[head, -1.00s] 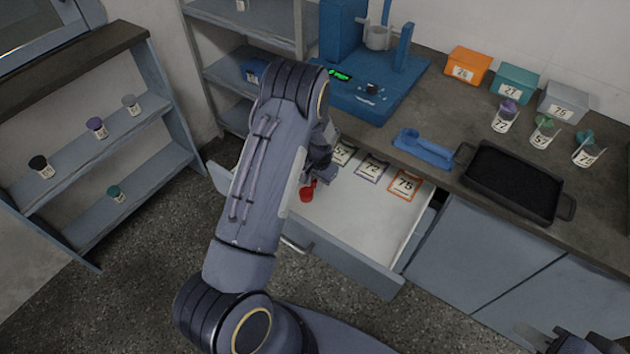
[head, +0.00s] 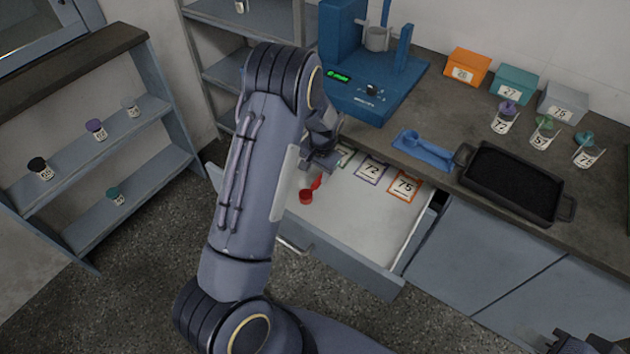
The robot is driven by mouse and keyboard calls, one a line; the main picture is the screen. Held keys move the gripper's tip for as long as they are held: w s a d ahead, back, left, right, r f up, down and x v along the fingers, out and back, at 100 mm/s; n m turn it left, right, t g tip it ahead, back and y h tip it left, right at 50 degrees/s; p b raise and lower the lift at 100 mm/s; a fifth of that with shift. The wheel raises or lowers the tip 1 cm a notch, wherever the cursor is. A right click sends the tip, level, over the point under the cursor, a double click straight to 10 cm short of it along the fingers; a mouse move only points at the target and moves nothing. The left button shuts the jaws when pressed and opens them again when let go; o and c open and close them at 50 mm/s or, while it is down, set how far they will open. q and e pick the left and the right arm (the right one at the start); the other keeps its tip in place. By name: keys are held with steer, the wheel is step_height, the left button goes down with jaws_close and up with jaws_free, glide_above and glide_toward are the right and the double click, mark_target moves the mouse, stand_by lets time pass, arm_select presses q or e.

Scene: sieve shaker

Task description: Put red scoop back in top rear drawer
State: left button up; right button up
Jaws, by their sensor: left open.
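The red scoop (head: 306,196) is in the open drawer (head: 350,222), its handle pointing up and to the right. It appears to rest on the drawer's pale floor. My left gripper (head: 324,162) is open just above the handle end and looks apart from it; its fingertips are partly hidden by my own wrist. My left arm covers the drawer's left part. My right gripper (head: 585,344) is at the bottom right edge, cut off by the frame.
Labelled cards marked 72 (head: 371,172) and 75 (head: 404,186) lie along the drawer's rear. A shelf (head: 90,160) stands left.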

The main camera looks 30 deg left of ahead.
arm_select(q)
steer(key=s+d+r+n+t+h, duration=0.1)
steer(key=s+d+r+h, duration=0.1)
steer(key=s+r, duration=0.6)
steer(key=s+d+r+n+t+h, duration=0.15)
steer(key=s+r, duration=0.25)
steer(key=r, duration=0.8)
steer(key=s+d+r+t+h, duration=0.1)
steer(key=s+d+r, duration=0.1)
steer(key=s, duration=0.6)
steer(key=s+d+r+t, duration=0.2)
steer(key=s+d, duration=0.3)
steer(key=s, duration=0.3)
steer(key=shift+s+r+h, duration=0.2)
steer(key=shift+s+h, duration=0.05)
steer(key=shift+h, duration=0.1)
